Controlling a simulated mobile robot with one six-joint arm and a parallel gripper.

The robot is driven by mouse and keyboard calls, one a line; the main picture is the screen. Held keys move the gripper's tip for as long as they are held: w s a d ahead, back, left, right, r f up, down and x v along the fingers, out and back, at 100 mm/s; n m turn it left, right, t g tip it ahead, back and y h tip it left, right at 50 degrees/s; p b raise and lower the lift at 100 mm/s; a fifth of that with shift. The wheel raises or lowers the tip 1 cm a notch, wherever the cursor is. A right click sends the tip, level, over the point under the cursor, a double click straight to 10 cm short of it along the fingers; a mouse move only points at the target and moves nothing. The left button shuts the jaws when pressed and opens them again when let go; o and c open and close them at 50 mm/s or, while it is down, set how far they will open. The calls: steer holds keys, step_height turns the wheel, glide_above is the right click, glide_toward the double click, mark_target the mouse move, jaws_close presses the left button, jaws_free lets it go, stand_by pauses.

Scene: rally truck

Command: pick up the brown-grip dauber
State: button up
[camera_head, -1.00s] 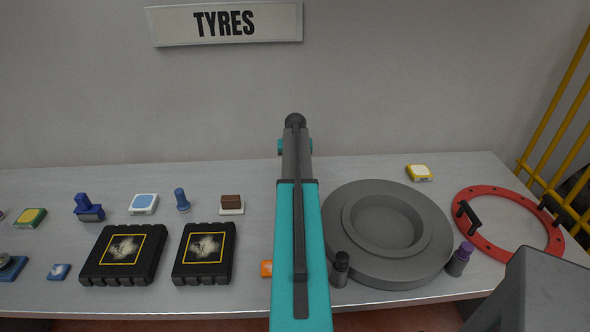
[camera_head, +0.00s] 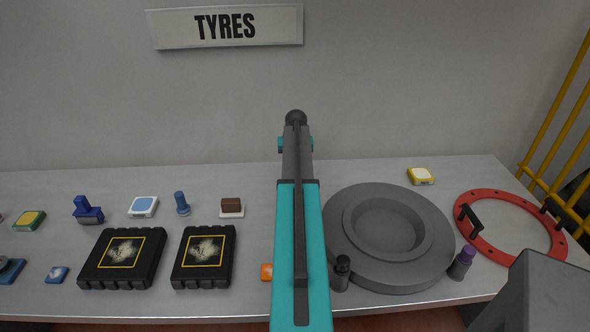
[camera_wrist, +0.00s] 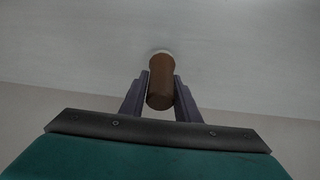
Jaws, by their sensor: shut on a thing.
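The brown-grip dauber (camera_wrist: 161,82) shows in the wrist view as a brown cylinder with a pale tip at its far end. My gripper (camera_wrist: 161,88) is shut on it, with one dark finger on each side of the brown grip. The grey surface beyond it looks plain; I cannot tell how far the pale tip is from it. In the head view my teal arm hides the gripper and the dauber.
On the metal bench (camera_head: 90,306) stand two black cases (camera_head: 122,283) left of my arm, with several small pads and stamps. A grey round basin (camera_head: 440,255), two small daubers and a red ring (camera_head: 478,249) are on the right. A yellow rail (camera_head: 555,115) borders the far right.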

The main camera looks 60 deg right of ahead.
steer(key=shift+r, duration=0.4)
steer(key=shift+s+a+r+b, duration=0.1)
steer(key=shift+s+r+b, duration=0.1)
steer(key=shift+s+b, duration=0.1)
steer(key=s+a+r+b, duration=0.1)
steer(key=s+a+b, duration=0.2)
steer(key=s, duration=1.1)
steer(key=shift+s+a+r+b, duration=0.15)
steer(key=shift+a+r+b, duration=0.15)
steer(key=shift+a, duration=0.9)
